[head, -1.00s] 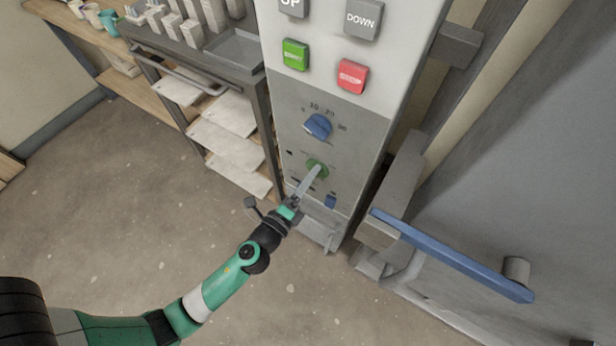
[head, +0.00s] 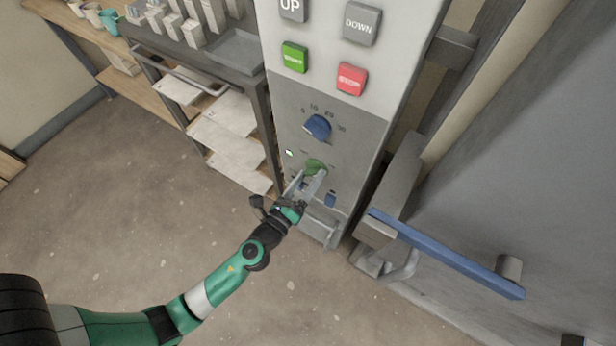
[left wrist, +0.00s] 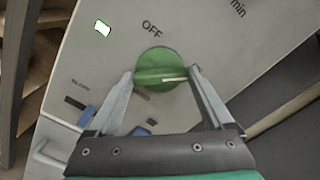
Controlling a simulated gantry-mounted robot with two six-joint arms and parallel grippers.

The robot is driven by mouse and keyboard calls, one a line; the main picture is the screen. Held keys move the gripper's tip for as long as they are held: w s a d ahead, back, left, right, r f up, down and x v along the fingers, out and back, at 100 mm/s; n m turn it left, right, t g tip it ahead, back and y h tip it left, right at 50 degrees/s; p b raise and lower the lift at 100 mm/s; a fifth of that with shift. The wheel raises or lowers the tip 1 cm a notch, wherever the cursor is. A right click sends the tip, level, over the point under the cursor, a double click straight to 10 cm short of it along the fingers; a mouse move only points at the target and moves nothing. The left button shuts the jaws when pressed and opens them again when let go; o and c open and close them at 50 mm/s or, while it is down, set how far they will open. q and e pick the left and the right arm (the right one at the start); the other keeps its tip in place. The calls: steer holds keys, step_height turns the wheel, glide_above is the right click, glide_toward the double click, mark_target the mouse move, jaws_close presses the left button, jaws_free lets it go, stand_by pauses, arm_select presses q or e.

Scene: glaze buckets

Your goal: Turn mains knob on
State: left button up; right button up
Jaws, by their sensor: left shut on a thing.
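The green mains knob (head: 316,165) is on the grey lower part of the control panel, below a blue dial (head: 317,127). My left gripper (head: 311,175) is at the knob, with one finger on each side. In the left wrist view, the round green knob (left wrist: 158,60) sits between the two fingertips, and the gripper is shut on it. The knob's pale mark lies to the right of its centre, and the word OFF is printed above it. A small indicator lamp (head: 289,153) beside the knob glows pale green; it also shows in the left wrist view (left wrist: 103,28). My right gripper is out of view.
Green (head: 294,57) and red (head: 351,79) buttons are higher on the panel. A small blue switch (head: 330,200) is just below right of the knob. A blue door handle (head: 450,255) juts out at the right. A shelf rack (head: 262,110) stands left of the panel.

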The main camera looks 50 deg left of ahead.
arm_select(q)
steer(key=o, duration=1.1)
steer(key=shift+o, duration=0.2)
steer(key=v, duration=1.1)
steer(key=shift+s+d+b, duration=0.15)
steer(key=shift+s+b, duration=0.2)
steer(key=shift+b, duration=0.1)
